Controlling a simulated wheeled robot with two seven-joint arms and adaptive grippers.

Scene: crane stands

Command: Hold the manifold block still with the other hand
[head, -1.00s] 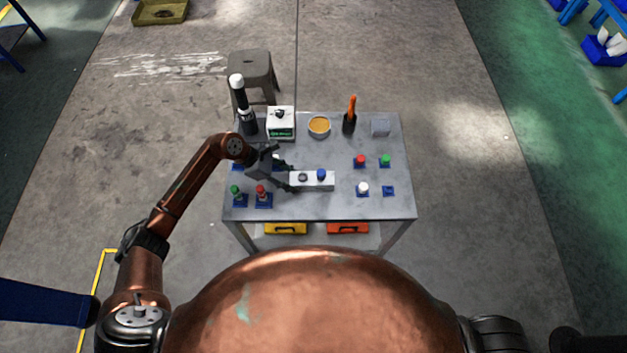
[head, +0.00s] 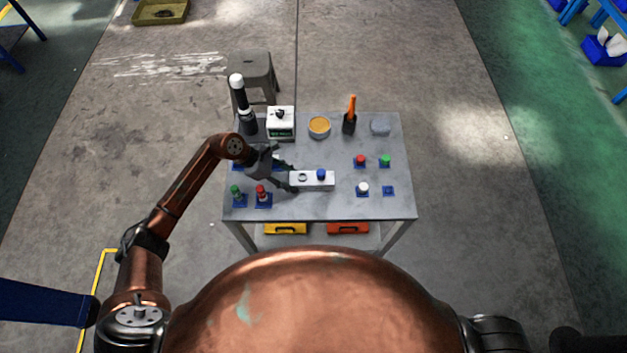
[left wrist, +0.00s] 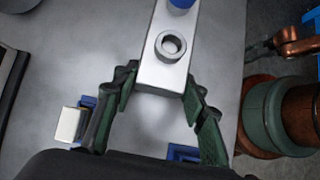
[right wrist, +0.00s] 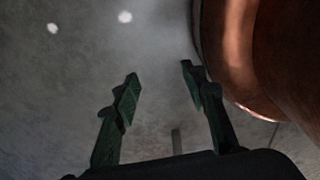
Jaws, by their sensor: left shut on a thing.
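The manifold block (head: 326,182) is a pale rectangular block lying on the grey table. It has a blue cap (head: 321,174) and an open ring-shaped port (head: 302,178) on top. My left gripper (head: 288,179) reaches in from the left at the block's left end. In the left wrist view its green-padded fingers (left wrist: 160,90) are shut on the two sides of the block (left wrist: 160,70), just beside the open port (left wrist: 171,46). My right gripper (right wrist: 160,74) shows only in its wrist view. Its fingers are apart with nothing between them, over grey floor.
Red, green and white capped pieces (head: 363,188) stand on blue bases to the right of the block, others at front left (head: 263,196). A black-and-white bottle (head: 243,103), white device (head: 281,122), round bowl (head: 319,127) and orange-handled tool (head: 351,114) line the back.

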